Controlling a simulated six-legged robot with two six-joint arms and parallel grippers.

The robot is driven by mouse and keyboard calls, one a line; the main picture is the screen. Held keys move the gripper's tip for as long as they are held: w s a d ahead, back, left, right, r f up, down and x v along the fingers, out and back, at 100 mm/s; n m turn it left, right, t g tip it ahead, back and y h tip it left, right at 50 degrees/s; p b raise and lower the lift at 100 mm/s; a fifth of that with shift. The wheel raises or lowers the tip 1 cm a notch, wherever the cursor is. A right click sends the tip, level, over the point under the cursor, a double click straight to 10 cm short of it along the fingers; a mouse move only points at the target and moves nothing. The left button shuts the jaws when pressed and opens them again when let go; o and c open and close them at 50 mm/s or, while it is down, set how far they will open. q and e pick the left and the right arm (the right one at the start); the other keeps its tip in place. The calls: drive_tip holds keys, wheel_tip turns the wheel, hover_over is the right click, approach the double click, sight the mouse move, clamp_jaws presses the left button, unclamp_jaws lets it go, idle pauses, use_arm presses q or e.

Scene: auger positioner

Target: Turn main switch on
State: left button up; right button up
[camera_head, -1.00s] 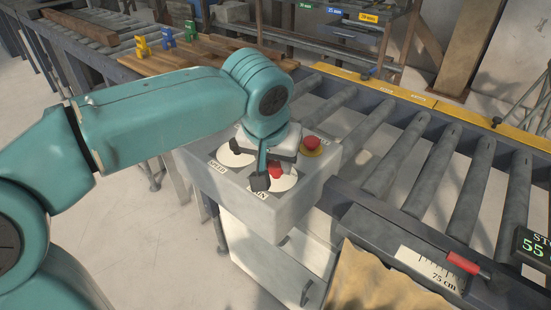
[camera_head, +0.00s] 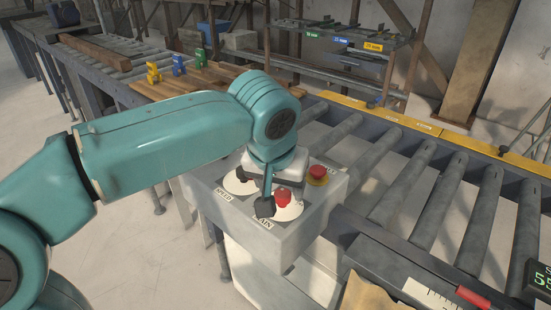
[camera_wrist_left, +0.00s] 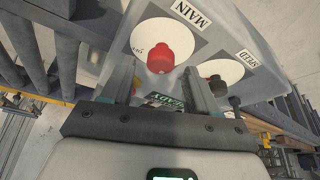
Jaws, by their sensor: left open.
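The main switch is a red knob (camera_head: 283,198) on a white disc labelled MAIN, on top of a grey control box (camera_head: 290,238). My left gripper (camera_head: 266,203) points down over the box beside this knob; one dark fingertip shows in front of the disc. In the left wrist view the red knob (camera_wrist_left: 160,57) stands just beyond the open, empty fingers of the left gripper (camera_wrist_left: 159,78), roughly centred between them. I cannot tell whether a finger touches it. My right gripper is not in view.
A red emergency button (camera_head: 318,172) on yellow sits behind the main switch. The SPEED dial (camera_head: 236,184) is to its left, partly covered by my gripper. A roller conveyor (camera_head: 400,185) runs behind and right. Colored clamps (camera_head: 178,64) stand on a wooden board.

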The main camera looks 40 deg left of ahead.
use_arm(q)
drive_tip(key=p+v, duration=0.2)
drive_tip(key=v, duration=1.2)
drive_tip(key=shift+s+r, duration=0.2)
drive_tip(key=shift+r, duration=0.05)
